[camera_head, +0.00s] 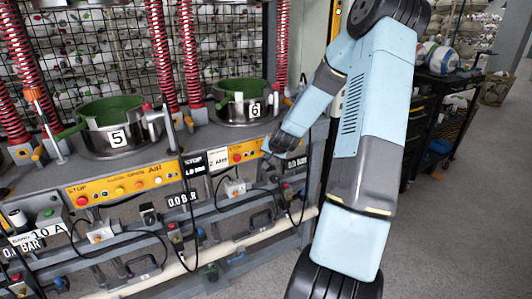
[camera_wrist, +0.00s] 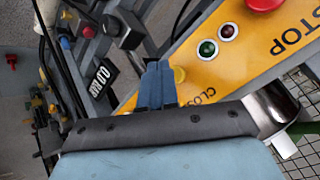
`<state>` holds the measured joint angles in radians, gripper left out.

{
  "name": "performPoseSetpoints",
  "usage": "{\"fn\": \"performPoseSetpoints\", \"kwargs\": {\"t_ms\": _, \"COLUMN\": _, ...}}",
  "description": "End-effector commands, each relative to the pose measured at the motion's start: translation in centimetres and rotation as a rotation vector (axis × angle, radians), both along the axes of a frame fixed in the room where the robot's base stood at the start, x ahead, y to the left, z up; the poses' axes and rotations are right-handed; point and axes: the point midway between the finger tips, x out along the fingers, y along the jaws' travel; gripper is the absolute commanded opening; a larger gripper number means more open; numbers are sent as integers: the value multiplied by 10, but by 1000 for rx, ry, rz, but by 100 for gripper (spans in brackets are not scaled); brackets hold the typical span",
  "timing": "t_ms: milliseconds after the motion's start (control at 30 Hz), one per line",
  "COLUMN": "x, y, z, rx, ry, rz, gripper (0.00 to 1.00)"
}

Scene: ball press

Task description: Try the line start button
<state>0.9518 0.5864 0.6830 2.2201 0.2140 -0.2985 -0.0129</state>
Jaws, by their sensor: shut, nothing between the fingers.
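My gripper (camera_wrist: 157,66) is shut and empty, its two blue fingers side by side. In the wrist view they lie over the lower edge of a yellow control panel (camera_wrist: 240,60). A yellow button (camera_wrist: 179,75) is right beside them; contact cannot be told. A green button (camera_wrist: 208,49), a small red button (camera_wrist: 227,31) and a large red stop button (camera_wrist: 264,5) are further up the panel. In the head view my gripper (camera_head: 267,150) is at the right end of the panel (camera_head: 245,151) under station 6. No label that I can read says line start.
Station 5 has a similar yellow panel (camera_head: 120,187). A box with a green button (camera_head: 48,213) is at the lower left. Pots (camera_head: 118,135), red springs (camera_head: 160,60), cables and pressure displays (camera_head: 183,200) crowd the bench. A black cart (camera_head: 440,110) stands right; the floor before it is clear.

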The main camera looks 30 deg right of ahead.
Motion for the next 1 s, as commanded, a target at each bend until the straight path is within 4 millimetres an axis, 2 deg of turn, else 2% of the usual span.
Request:
{"fn": "performPoseSetpoints", "kwargs": {"t_ms": 467, "x": -6, "y": -1, "z": 0, "rx": 0, "ry": 1, "rz": -1, "gripper": 0}}
{"fn": "performPoseSetpoints", "kwargs": {"t_ms": 1000, "x": -48, "y": -2, "z": 0, "rx": -1, "ry": 1, "rz": -1, "gripper": 0}}
